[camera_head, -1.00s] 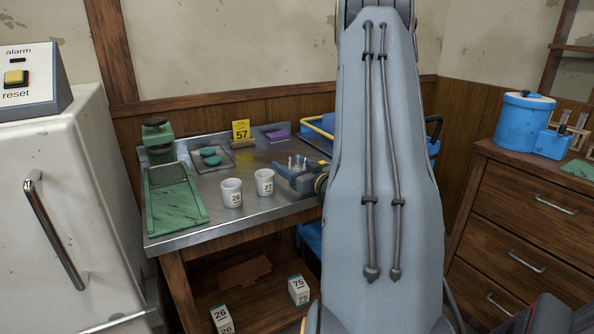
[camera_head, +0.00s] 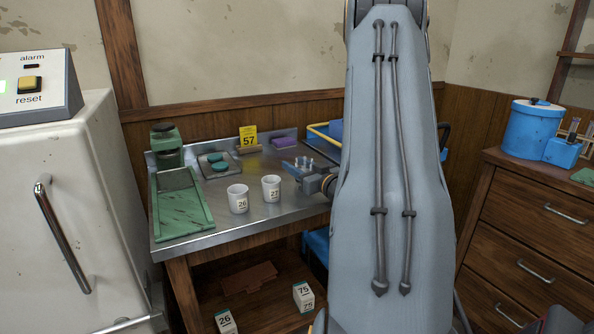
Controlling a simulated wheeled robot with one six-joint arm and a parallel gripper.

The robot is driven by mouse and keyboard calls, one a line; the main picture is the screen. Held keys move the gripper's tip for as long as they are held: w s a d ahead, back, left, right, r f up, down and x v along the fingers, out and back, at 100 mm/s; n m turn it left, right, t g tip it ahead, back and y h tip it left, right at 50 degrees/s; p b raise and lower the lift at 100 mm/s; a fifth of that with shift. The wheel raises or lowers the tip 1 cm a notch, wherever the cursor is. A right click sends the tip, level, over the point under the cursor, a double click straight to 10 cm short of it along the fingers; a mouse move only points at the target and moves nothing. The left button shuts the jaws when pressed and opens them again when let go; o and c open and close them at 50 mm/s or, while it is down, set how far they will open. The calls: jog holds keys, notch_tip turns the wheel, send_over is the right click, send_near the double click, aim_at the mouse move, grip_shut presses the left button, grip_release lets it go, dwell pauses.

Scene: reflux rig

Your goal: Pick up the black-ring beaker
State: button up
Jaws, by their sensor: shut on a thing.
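I see no beaker with a black ring in this view. Two white beakers stand upright on the metal bench, one labelled 26 (camera_head: 238,200) and one labelled 27 (camera_head: 271,189). My large grey arm link fills the right of the middle and hides the right part of the bench.
A green tray (camera_head: 181,211), a yellow 57 sign (camera_head: 248,139) and a purple block (camera_head: 285,142) are on the bench (camera_head: 215,229). A white cabinet (camera_head: 70,210) stands at left, wooden drawers (camera_head: 535,225) at right. Labelled boxes lie on the lower shelf.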

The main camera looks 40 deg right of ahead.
notch_tip(320, 180, up, 13)
jog(key=p, duration=0.4)
dwell(0.7)
jog(key=shift+a, duration=0.1)
